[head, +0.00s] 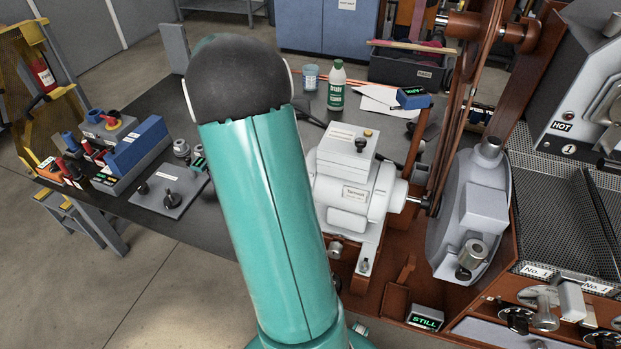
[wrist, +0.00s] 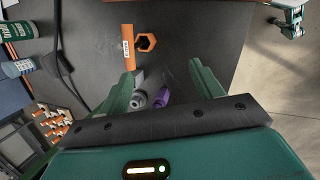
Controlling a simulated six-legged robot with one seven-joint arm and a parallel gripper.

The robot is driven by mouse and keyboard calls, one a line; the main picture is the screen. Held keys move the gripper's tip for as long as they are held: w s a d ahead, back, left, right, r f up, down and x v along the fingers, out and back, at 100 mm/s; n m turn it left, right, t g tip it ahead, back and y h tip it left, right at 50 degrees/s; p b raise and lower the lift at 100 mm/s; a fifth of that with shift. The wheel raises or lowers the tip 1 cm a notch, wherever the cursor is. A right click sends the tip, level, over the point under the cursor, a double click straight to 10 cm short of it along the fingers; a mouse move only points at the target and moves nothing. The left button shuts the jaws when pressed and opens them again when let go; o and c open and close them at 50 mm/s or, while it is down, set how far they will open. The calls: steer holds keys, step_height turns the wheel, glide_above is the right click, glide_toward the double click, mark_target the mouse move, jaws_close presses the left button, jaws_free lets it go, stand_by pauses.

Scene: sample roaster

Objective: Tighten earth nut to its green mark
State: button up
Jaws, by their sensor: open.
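My gripper (wrist: 162,72) is open in the wrist view, its two green fingers wide apart with nothing held between them. Beyond the fingers, over a dark surface, are an orange hexagonal ring (wrist: 145,43) and an orange cylinder (wrist: 128,47) with a white label. A grey round fitting (wrist: 138,100) and a purple piece (wrist: 162,97) show closer to the palm, partly hidden by it. In the head view a grey motor (head: 350,190) with a box on top stands on the right; my teal arm hides my gripper there. I cannot tell which part is the earth nut, and I see no green mark.
A brown machine frame, a grey wheel cover (head: 470,210) and a "STILL" display (head: 425,319) stand on the right.

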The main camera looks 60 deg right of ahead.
steer(key=s+d+f+n+g+y, duration=0.1)
steer(key=s+d+f, duration=0.3)
steer(key=d+f, duration=0.3)
steer(key=s+d+f+n+g, duration=0.1)
steer(key=s+d+f, duration=0.3)
steer(key=d+f, duration=0.25)
steer(key=shift+g, duration=0.3)
steer(key=x, duration=0.9)
steer(key=d+x, duration=0.1)
steer(key=x, duration=0.3)
steer(key=shift+s+f, duration=0.1)
steer(key=shift+f, duration=0.15)
steer(key=c, duration=1)
steer(key=shift+m, duration=0.3)
